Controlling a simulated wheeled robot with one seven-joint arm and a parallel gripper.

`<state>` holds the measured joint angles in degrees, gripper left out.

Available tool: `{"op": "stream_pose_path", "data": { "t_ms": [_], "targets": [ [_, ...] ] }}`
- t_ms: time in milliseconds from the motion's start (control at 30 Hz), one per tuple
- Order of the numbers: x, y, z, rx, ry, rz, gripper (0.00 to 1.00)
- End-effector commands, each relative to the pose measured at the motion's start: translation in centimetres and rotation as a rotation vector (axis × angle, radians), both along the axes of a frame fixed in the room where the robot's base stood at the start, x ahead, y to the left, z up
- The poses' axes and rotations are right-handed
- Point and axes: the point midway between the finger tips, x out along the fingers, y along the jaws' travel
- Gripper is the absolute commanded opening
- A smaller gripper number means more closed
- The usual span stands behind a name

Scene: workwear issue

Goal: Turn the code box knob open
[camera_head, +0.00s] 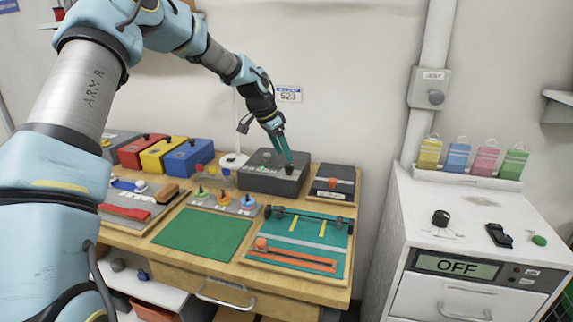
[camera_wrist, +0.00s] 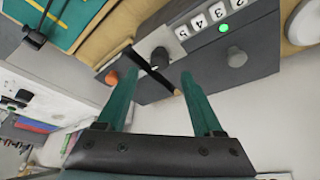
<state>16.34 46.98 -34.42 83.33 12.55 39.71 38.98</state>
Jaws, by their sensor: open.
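The code box (camera_head: 262,180) is a dark grey box at the back of the wooden bench. Its row of number tiles (camera_wrist: 217,12) and a lit green light (camera_wrist: 223,29) show in the wrist view. A dark knob (camera_wrist: 160,58) sits beside the tiles, near a pale plate. A grey round knob (camera_wrist: 237,57) is on another face of the box. My gripper (camera_head: 288,163) is at the box's right end, pointing down. In the wrist view my gripper (camera_wrist: 159,80) is open and empty, the dark knob showing between its fingertips; I cannot tell if they reach around it.
A small black-framed box (camera_head: 333,183) with an orange part stands close right of the code box. Blue (camera_head: 190,158), yellow and red boxes stand to its left. A green mat (camera_head: 203,232) lies in front. A white cabinet (camera_head: 465,205) stands at right.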

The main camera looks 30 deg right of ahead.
Motion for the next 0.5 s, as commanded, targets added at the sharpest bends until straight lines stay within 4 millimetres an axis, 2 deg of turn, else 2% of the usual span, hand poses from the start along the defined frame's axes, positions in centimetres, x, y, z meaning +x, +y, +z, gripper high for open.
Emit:
{"op": "stream_pose_path", "data": {
  "t_ms": [233, 500],
  "targets": [
    [-0.1, 1.8, 3.9, 0.0, -0.003, 0.001, 0.68],
    [-0.2, 2.3, 5.5, 0.001, 0.001, -0.001, 0.68]
  ]
}}
